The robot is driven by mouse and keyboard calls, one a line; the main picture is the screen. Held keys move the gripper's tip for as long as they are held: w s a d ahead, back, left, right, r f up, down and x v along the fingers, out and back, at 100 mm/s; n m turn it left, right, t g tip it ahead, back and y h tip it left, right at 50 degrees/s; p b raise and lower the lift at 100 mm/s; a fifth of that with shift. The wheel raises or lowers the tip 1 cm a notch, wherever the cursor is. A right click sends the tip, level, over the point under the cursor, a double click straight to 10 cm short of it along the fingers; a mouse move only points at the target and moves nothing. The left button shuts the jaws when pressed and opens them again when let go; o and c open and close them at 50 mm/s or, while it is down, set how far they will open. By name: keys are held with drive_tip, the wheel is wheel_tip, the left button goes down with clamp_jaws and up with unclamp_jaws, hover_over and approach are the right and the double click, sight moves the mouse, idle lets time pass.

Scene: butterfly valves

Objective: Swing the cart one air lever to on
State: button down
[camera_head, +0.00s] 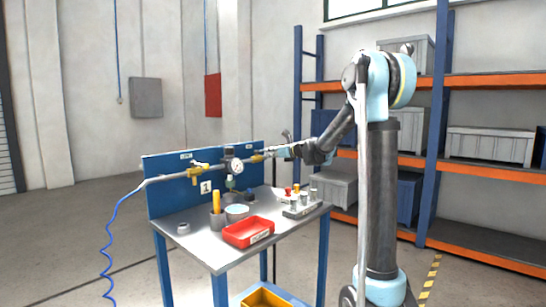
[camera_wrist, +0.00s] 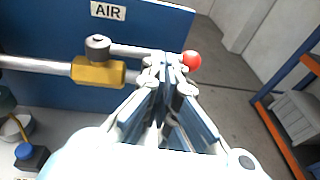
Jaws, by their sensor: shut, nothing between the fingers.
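The air valve has a brass body (camera_wrist: 98,72) under the white AIR label (camera_wrist: 108,11) in the wrist view. Its grey lever (camera_wrist: 130,50) runs right from a round pivot cap to a red ball end (camera_wrist: 191,59), roughly in line with the pipe. My gripper (camera_wrist: 166,62) is shut and empty, its fingertips overlapping the lever just left of the ball; I cannot tell whether they touch. In the head view my gripper (camera_head: 272,152) reaches from the right to the brass valve (camera_head: 257,158) at the right end of the blue panel, hiding most of the lever.
The cart's blue panel (camera_head: 165,201) carries a sign with 1, a gauge (camera_head: 235,165) and a second brass valve (camera_head: 200,171) at left. The cart top holds a red tray (camera_head: 248,232), cups and a block with several knobs (camera_head: 301,203). Shelving (camera_head: 485,162) stands right; the floor left is clear.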

drive_tip(key=shift+w+a+r, duration=0.1)
drive_tip(key=shift+w+r, duration=0.1)
drive_tip(key=shift+w, duration=0.05)
